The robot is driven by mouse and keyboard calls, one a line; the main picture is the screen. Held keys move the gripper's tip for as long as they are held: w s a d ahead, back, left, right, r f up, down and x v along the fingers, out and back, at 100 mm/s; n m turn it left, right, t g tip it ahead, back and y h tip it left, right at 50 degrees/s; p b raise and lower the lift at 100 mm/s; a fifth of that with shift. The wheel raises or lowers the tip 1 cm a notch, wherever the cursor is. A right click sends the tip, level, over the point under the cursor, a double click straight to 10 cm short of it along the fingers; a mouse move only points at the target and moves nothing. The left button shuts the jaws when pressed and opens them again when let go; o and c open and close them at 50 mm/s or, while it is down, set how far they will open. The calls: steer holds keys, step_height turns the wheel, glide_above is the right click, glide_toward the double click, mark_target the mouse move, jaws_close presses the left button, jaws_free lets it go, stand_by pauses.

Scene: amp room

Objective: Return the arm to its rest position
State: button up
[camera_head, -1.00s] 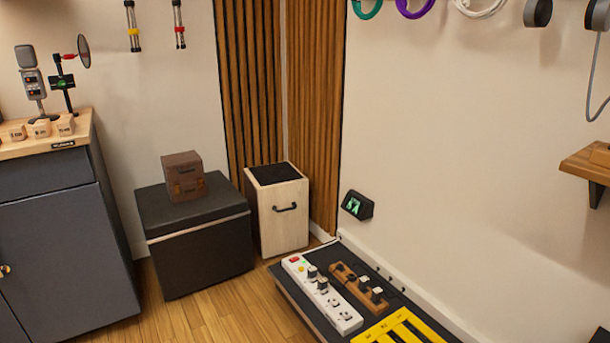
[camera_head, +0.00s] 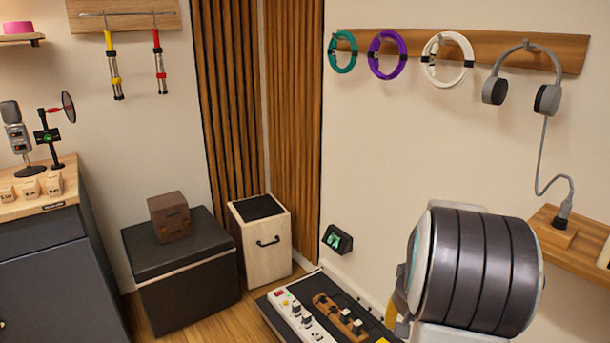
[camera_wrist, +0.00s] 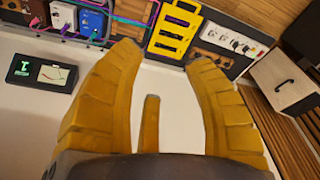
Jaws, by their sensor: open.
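My gripper (camera_wrist: 158,62) shows in the wrist view with its two yellow fingers spread apart and nothing between them. Behind the fingers is the pale wall, with the floor-level pedal board at the top of the picture. In the head view a dark, banded, rounded part of my arm (camera_head: 478,268) stands at the lower right. The fingers are mostly hidden there, with only a bit of yellow at the arm's left edge.
The pedal board (camera_head: 273,315) lies on the floor, partly behind my arm. A small screen device (camera_head: 337,239) is by the wall. Headphones (camera_head: 547,99) hang on the wall rack, their cable reaching a wooden shelf (camera_head: 590,255). A cajon (camera_head: 265,262) and black box (camera_head: 185,295) fill the corner.

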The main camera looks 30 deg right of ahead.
steer(key=a+r+n+t+p, duration=0.1)
steer(key=a+r+n+p, duration=0.4)
steer(key=a+r, duration=0.85)
steer(key=s+a+r+n+p, duration=0.2)
steer(key=s+a+r+p, duration=0.1)
steer(key=a, duration=0.3)
steer(key=s+a+r+n+t+y+p, duration=0.1)
steer(key=s+a+r+n+p, duration=0.1)
steer(key=a, duration=0.4)
step_height(320, 180, up, 2)
steer(key=s+p, duration=0.1)
steer(key=p, duration=0.1)
steer(key=shift+a+r+n+p, duration=0.25)
steer(key=shift+a+n+p, duration=0.05)
steer(key=shift+p, duration=0.05)
steer(key=shift+s, duration=0.1)
